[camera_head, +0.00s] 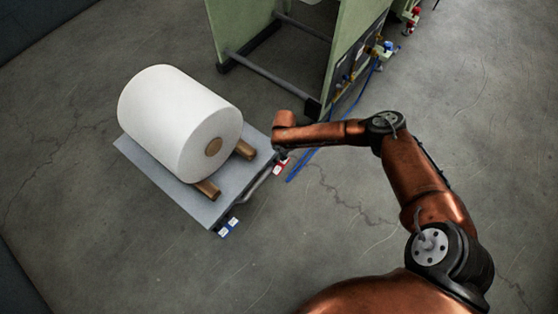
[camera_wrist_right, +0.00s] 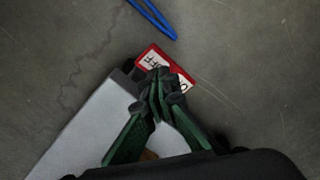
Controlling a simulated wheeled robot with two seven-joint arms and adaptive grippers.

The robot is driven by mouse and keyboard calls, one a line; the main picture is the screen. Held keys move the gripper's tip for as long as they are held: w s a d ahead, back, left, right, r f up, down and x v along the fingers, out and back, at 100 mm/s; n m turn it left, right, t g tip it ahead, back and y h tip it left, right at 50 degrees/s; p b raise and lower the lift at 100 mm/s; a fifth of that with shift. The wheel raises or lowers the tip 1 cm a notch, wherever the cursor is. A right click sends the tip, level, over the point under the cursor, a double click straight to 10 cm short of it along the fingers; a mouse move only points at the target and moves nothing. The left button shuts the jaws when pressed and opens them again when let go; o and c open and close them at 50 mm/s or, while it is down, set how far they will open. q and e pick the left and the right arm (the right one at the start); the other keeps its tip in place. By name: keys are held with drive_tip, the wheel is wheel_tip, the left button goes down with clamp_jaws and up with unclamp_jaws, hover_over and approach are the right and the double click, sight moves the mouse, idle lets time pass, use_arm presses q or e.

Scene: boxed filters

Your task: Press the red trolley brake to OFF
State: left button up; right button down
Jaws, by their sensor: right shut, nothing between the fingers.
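The red trolley brake (camera_head: 279,168) is a small red pedal with white label patches at the trolley's right corner. In the right wrist view the red brake (camera_wrist_right: 149,53) has dark letters on white, partly hidden behind my fingertips. My right gripper (camera_wrist_right: 160,82) is shut and empty, its fingertips over the middle of the brake; I cannot tell whether they touch it. In the head view my right gripper (camera_head: 280,153) is mostly hidden by the wrist, just above the brake. The grey trolley (camera_head: 229,192) carries a large white roll (camera_head: 170,115) on wooden chocks. My left gripper is not in view.
A blue pedal (camera_head: 229,228) with white labels sits at the trolley's front corner. A green machine frame (camera_head: 240,25) stands behind. A blue hose (camera_head: 300,165) lies on the floor near the red brake. The concrete floor in front is clear.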

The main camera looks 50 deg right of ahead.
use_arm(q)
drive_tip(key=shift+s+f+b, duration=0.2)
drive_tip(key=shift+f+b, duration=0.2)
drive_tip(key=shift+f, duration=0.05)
use_arm(e)
drive_tip(key=shift+f, duration=0.9)
drive_tip(key=shift+f, duration=0.9)
drive_tip(key=shift+a+r, duration=0.1)
idle(0.3)
wheel_tip(320, 180, up, 2)
drive_tip(key=shift+p, duration=0.65)
drive_tip(key=shift+r+p, duration=1.45)
drive_tip(key=shift+r, duration=1.05)
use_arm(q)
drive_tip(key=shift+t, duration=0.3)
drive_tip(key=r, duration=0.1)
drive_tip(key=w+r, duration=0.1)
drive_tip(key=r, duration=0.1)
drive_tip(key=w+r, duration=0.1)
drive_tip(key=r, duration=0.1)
use_arm(e)
drive_tip(key=shift+f, duration=0.1)
